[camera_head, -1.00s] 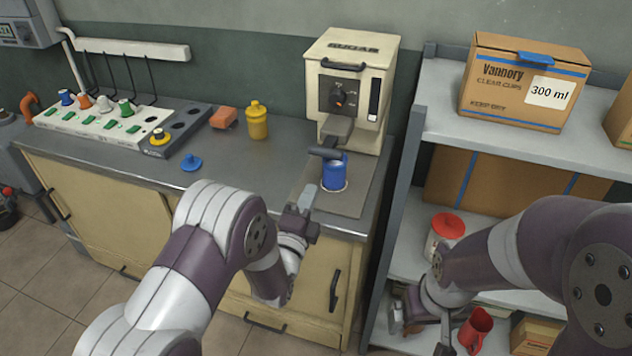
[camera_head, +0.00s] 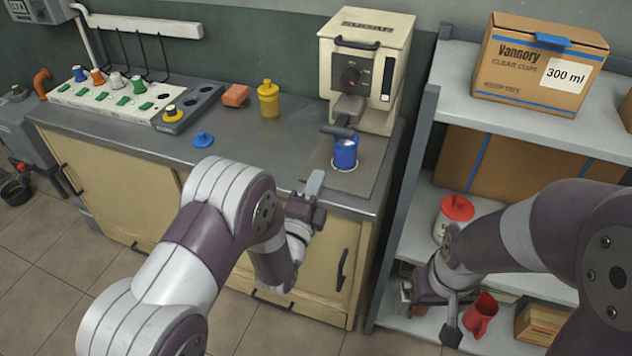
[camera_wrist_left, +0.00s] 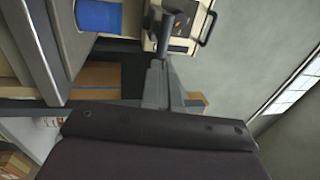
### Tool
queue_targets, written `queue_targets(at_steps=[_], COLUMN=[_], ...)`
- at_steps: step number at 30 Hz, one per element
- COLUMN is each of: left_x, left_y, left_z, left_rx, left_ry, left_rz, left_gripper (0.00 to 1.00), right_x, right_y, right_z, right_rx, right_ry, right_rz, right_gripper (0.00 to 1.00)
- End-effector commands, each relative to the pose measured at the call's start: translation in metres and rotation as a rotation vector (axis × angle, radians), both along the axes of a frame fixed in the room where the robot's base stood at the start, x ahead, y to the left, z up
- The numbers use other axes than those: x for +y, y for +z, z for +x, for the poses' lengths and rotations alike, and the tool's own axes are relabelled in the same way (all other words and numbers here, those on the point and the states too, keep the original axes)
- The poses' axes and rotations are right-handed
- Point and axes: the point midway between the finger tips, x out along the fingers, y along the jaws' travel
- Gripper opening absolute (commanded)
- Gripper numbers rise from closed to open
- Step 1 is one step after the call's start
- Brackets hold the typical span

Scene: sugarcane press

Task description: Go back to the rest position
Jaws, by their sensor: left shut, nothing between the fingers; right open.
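The cup also shows at the top of the left wrist view (camera_wrist_left: 98,16). My right gripper (camera_head: 432,308) is open, low in front of the shelf; its fingers are small and partly hidden by the arm.
The grey counter (camera_head: 240,145) holds a yellow bottle (camera_head: 268,98), an orange block (camera_head: 235,95), a blue knobbed lid (camera_head: 203,139) and a button panel (camera_head: 110,95). The shelf unit (camera_head: 550,125) at right bears a cup carton (camera_head: 540,65), a red-lidded jar (camera_head: 455,212) and a red jug (camera_head: 481,315).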

Motion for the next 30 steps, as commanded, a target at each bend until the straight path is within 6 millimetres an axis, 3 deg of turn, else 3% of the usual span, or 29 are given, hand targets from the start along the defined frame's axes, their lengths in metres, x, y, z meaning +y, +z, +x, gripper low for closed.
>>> queue_targets(at_steps=[8,11,13,16,19,21,24,26,27,30], left_x=[0.0,0.0,0.006,0.035,0.077,0.106,0.134,0.145,0.15,0.158], left_y=[-0.003,-0.052,-0.1,-0.123,-0.103,-0.069,-0.019,0.01,0.026,0.042], left_z=[0.001,-0.001,-0.019,-0.065,-0.132,-0.184,-0.238,-0.252,-0.25,-0.241], left_rx=[0.03,0.321,0.655,1.111,1.439,1.571,1.631,1.622,1.589,1.536], left_ry=[-0.01,-0.021,0.034,0.271,0.644,0.928,1.198,1.25,1.237,1.212], left_rz=[-0.044,-0.183,-0.318,-0.552,-0.782,-0.918,-1.044,-1.09,-1.13,-1.186], left_gripper=[0.0,0.0,0.0,0.0,0.0,0.0,0.0,0.0,0.0,0.0], right_x=[0.0,0.0,0.0,0.0,0.0,0.0,0.0,0.0,0.0,0.0], right_y=[0.0,0.0,0.001,0.015,0.034,0.049,0.067,0.078,0.083,0.086], right_z=[0.0,0.0,0.0,0.0,0.0,0.0,0.0,0.0,0.0,0.0], right_rx=[0.0,0.0,0.0,0.0,0.0,0.0,0.0,0.0,0.0,0.0], right_ry=[0.0,0.0,0.0,0.0,0.0,0.0,0.0,0.0,0.0,0.0], right_rz=[0.0,0.0,0.0,0.0,0.0,0.0,0.0,0.0,0.0,0.0], right_gripper=[0.97,0.97,0.97,0.97,0.97,0.97,0.97,0.97,0.97,0.97])
